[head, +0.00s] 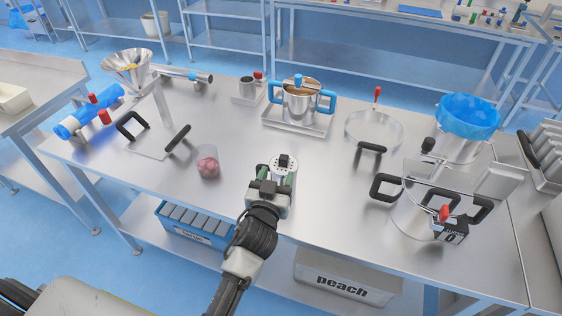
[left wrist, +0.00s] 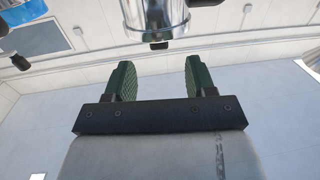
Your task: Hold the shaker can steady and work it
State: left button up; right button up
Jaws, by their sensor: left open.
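The shaker can (head: 285,163), pale with dark holes in its top, stands upright near the table's front middle. In the left wrist view a shiny can-like cylinder (left wrist: 155,18), probably the shaker can, shows at the top, cut off by the edge. My left gripper (head: 268,187) is at the near side of the can and covers its lower part in the head view. Its two green fingers (left wrist: 158,72) are apart with nothing between them; the cylinder is beyond their tips. My right gripper is not in view.
A clear cup with reddish contents (head: 208,164) stands left of the can. A blue-handled pot (head: 299,103) on a tray is behind it. Bare steel table lies around the can.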

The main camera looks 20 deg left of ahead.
aim_at(282, 161)
pick_arm(q)
jog(key=w, duration=0.6)
jog(key=shift+w+a+p, duration=0.1)
jog(key=shift+a+p, duration=0.05)
jog(key=shift+p, duration=0.25)
jog(key=c, duration=0.9)
jog(key=o, duration=0.9)
